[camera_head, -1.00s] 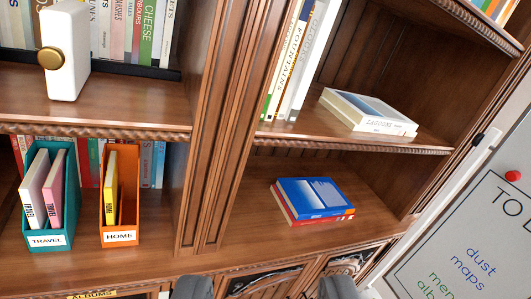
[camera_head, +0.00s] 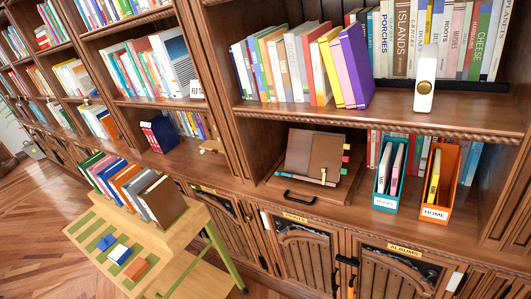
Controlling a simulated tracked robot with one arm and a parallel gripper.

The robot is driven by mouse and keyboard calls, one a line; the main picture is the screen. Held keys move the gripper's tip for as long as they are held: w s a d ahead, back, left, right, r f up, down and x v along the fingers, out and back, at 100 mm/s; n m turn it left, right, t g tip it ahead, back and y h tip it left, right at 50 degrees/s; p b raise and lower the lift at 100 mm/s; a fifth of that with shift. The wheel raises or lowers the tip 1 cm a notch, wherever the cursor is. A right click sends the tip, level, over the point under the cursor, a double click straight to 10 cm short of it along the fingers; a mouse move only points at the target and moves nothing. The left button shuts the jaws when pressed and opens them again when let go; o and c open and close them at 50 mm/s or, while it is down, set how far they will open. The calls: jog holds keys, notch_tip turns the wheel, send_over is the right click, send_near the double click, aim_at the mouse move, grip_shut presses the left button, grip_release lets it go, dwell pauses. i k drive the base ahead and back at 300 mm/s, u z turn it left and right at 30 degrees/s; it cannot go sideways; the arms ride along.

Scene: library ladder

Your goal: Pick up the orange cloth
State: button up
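A small flat orange piece (camera_head: 135,269), which looks like a folded cloth, lies on the green-striped top of the wooden cart (camera_head: 172,240) at the lower left. It is near the cart's front edge, beside a blue-and-white piece (camera_head: 119,254) and a blue piece (camera_head: 106,241). All are too small to tell their material for certain. My gripper does not show in this view, so its opening and anything in it are hidden.
A row of books (camera_head: 130,185) stands along the back of the cart top. Tall bookcases fill the back, with an orange HOME file box (camera_head: 436,214) and a teal file box (camera_head: 385,203) on the lower right shelf. Bare wooden floor (camera_head: 40,200) lies left of the cart.

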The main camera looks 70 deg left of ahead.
aim_at(139, 266)
jog(key=k, duration=0.5)
jog(key=u, duration=0.45)
jog(key=i, duration=0.7)
jog(key=u, duration=2.55)
